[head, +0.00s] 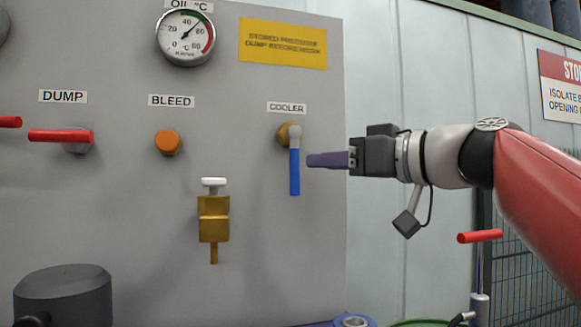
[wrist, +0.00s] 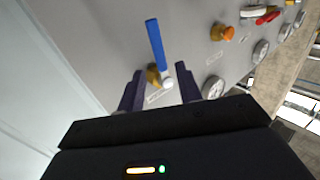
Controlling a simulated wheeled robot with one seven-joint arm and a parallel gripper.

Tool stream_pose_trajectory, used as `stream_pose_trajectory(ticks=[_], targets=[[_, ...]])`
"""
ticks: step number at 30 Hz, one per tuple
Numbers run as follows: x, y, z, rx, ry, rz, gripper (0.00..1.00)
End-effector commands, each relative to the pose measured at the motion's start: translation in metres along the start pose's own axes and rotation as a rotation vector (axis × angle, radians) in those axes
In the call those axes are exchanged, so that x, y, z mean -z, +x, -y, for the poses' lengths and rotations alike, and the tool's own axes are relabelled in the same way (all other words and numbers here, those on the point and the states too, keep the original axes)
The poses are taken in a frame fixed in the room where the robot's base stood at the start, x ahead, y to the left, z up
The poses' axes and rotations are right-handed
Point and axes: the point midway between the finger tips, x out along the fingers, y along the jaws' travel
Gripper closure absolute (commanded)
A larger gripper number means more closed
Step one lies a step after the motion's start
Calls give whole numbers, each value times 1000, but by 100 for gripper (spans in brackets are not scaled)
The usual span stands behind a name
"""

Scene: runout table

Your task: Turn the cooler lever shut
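The cooler lever (head: 294,172) has a blue handle that hangs straight down from a grey hub and a brass fitting (head: 283,134), under the COOLER label (head: 286,107). In the wrist view the blue handle (wrist: 155,43) points up and slightly left from its hub. My gripper (head: 309,160) is just right of the handle in the head view, its purple fingers pointing left at the panel and overlapping each other. In the wrist view the fingers of my gripper (wrist: 160,90) are spread wide with nothing gripped; the hub shows between them. I cannot tell whether anything touches.
On the grey panel (head: 120,210), an orange bleed knob (head: 167,142), a red dump lever (head: 62,136) and a brass valve (head: 213,220) lie left of the cooler lever. A gauge (head: 186,37) is above. A dark cylinder (head: 62,293) stands low left. A red handle (head: 480,236) stands below my arm.

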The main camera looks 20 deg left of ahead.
Motion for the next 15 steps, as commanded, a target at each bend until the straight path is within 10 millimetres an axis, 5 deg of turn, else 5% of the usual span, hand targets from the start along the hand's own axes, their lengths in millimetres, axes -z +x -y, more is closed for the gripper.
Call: stream_pose_trajectory(ticks=[15], targets=[[0, 70, 0, 0, 2, 2, 65]])
